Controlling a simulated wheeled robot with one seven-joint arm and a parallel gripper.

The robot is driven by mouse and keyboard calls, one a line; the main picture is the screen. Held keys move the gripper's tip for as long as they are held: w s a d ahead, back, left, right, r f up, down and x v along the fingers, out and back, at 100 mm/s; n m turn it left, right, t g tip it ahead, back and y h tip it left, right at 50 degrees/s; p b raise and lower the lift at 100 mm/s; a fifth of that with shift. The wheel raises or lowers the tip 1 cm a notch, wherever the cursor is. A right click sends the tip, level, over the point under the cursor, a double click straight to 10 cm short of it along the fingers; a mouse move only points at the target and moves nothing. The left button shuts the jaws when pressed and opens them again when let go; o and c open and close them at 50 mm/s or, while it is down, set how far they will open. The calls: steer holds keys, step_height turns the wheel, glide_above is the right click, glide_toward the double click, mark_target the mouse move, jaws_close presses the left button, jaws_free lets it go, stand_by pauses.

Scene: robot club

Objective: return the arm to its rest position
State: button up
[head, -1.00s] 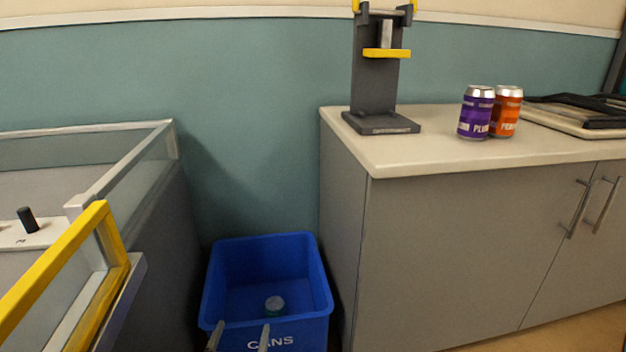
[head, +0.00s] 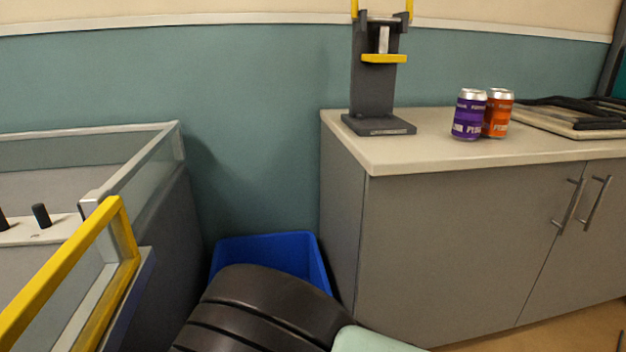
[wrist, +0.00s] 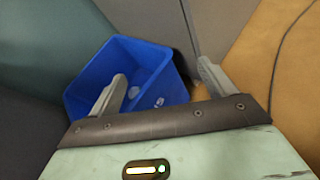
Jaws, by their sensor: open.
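My gripper (wrist: 163,72) is open and empty in the wrist view, its two grey fingers spread wide apart. One finger shows over the blue bin and the other to its right, near the floor. In the head view my dark arm link and a pale green part cover the lower front of the blue bin (head: 262,250); the fingers do not show there. The bin (wrist: 95,70) also shows in the wrist view, with small pale items inside that are too blurred to name.
A grey cabinet with a pale countertop (head: 400,150) stands right of the bin. On it are a dark stand (head: 375,90), a purple can (head: 468,115), an orange can (head: 498,115) and a tray (head: 570,122). A yellow-edged glass-sided enclosure (head: 65,265) stands on the left.

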steer(key=s+d+r+m+g+y, duration=0.4)
steer(key=s+d+r+m+g, duration=0.2)
steer(key=s+d+r+m, duration=0.6)
steer(key=s+d+r+m+g+y, duration=0.4)
steer(key=s+d+r+m+g, duration=0.3)
steer(key=s+r, duration=0.45)
step_height(320, 180, up, 37)
steer(key=s+p, duration=0.1)
steer(key=p, duration=3.7)
steer(key=shift+s+a+f+m+t+p, duration=0.15)
steer(key=shift+m+t+p, duration=0.2)
steer(key=shift+m+t, duration=0.05)
